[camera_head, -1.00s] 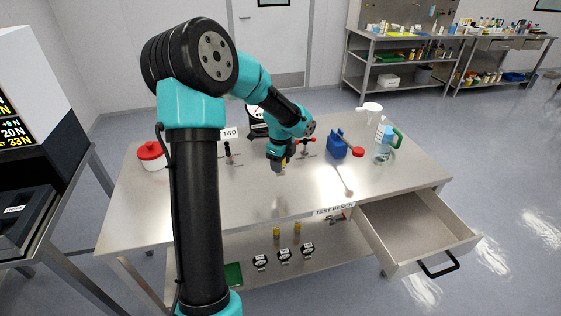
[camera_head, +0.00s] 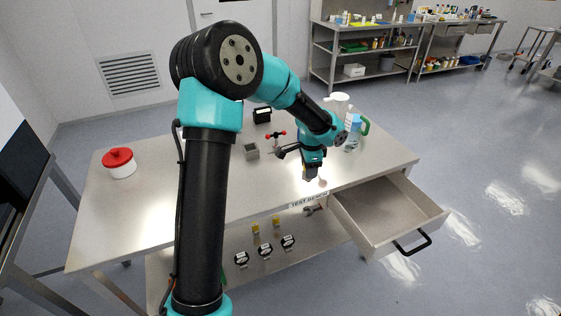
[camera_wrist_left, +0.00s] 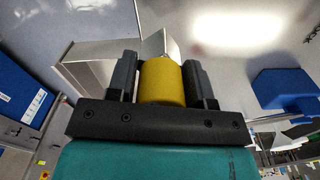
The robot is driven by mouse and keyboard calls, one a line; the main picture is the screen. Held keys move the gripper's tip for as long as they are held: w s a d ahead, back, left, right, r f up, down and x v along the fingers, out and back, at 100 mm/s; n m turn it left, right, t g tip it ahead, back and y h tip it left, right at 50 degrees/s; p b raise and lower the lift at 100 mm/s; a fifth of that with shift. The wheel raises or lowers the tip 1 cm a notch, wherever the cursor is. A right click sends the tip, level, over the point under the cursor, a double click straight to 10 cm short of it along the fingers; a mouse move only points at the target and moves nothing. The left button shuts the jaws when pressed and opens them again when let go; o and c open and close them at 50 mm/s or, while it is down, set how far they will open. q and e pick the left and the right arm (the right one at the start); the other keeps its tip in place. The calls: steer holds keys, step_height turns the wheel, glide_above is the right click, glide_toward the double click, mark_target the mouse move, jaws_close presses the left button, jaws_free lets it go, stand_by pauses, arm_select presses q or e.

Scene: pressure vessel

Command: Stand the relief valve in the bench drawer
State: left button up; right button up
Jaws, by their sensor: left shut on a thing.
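My left gripper (camera_wrist_left: 161,85) is shut on a yellow cylinder with a metal end, which looks like the relief valve (camera_wrist_left: 162,82). In the head view the left gripper (camera_head: 311,168) points down above the right part of the bench top, left of the drawer; its fingers and the valve are small there. The bench drawer (camera_head: 402,240) is pulled out at the bench's front right, and its visible floor looks empty. The valve is outside the drawer. My right gripper is not in view.
A red-lidded white pot (camera_head: 119,163) stands at the bench's left. Yellow-capped parts and several gauges (camera_head: 265,251) sit on the lower shelf. The bench front left is clear.

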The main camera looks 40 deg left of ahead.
arm_select(q)
steer(key=w+d+n, duration=0.3)
steer(key=d+n, duration=0.2)
steer(key=d, duration=1)
steer(key=shift+w+d+f, duration=0.2)
steer(key=shift+f, duration=0.25)
